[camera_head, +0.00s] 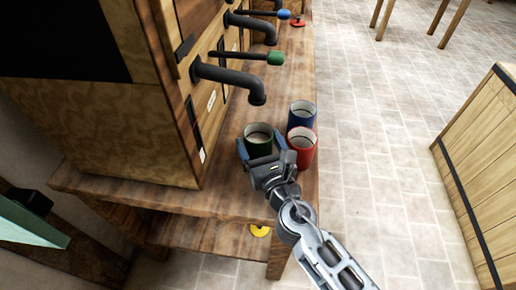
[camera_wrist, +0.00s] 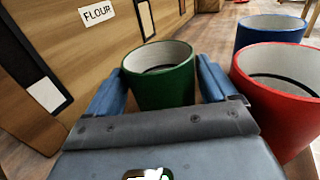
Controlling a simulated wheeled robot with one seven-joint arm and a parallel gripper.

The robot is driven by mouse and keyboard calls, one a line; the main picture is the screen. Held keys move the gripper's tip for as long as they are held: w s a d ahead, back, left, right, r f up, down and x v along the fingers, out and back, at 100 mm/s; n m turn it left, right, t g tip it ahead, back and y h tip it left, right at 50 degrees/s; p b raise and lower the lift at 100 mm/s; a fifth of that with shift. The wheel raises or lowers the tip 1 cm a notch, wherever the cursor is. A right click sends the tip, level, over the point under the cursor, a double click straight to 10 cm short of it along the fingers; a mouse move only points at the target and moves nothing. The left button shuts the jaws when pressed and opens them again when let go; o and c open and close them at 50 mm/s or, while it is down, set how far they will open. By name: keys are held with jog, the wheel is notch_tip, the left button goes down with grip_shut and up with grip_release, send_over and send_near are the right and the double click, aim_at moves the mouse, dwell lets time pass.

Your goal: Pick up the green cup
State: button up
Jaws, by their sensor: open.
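The green cup (camera_head: 258,138) stands upright on the wooden bench, with a pale inside, close to the wooden machine. In the wrist view the green cup (camera_wrist: 163,78) is straight ahead. My gripper (camera_head: 263,157) is open, with its blue fingers on either side of the cup. In the wrist view my gripper (camera_wrist: 160,90) has one finger left and one right of the cup; I cannot tell whether they touch it. Part of the cup's lower side is hidden by my gripper.
A red cup (camera_head: 302,150) stands just right of the green cup, beside the right finger. A blue cup (camera_head: 302,116) stands behind it. The machine's spout with a green knob (camera_head: 275,58) hangs behind the cups. A wooden crate (camera_head: 485,150) is across the floor.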

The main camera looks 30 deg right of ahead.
jog(key=shift+w+d, duration=0.15)
jog(key=shift+w, duration=0.6)
jog(key=shift+w+d, duration=0.15)
jog(key=shift+w, duration=0.55)
jog(key=shift+c, duration=0.2)
jog(key=c, duration=0.8)
jog(key=shift+r, duration=0.1)
